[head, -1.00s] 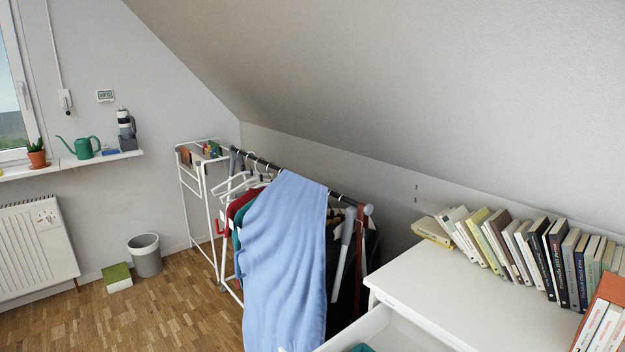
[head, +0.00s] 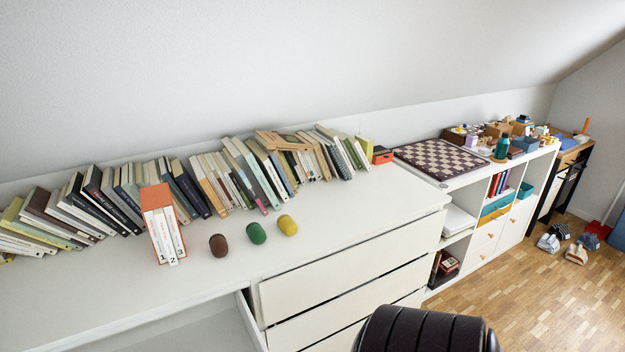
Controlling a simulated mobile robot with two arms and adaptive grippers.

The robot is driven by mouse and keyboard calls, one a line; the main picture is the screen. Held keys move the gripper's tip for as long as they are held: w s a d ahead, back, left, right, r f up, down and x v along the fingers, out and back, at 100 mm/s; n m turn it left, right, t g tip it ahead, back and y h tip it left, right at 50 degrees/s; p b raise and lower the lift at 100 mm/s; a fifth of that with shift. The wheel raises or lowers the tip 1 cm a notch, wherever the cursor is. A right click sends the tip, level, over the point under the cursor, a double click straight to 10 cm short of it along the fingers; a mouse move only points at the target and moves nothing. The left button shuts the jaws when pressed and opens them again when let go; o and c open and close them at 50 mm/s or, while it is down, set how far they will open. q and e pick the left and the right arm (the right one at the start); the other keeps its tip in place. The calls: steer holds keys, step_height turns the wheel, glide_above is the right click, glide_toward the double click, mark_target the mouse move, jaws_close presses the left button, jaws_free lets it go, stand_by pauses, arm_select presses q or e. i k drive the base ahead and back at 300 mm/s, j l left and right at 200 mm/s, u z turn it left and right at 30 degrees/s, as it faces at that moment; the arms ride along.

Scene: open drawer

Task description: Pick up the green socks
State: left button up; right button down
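The green socks (head: 257,233) show as a small rounded green bundle on the white dresser top (head: 330,222). A brown bundle (head: 218,245) lies to their left and a yellow bundle (head: 288,225) to their right, all apart from one another. A dark, ribbed rounded part, likely mine, rises at the bottom of the head view. No gripper fingers show in this view.
A drawer (head: 205,335) stands open below the dresser top at the lower left. An orange and white set of volumes (head: 163,225) stands left of the bundles. A row of books (head: 190,185) lines the back. A chessboard (head: 440,158) lies on the lower shelf unit at right.

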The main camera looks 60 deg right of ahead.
mark_target(257, 236)
steer(key=z, duration=1.6)
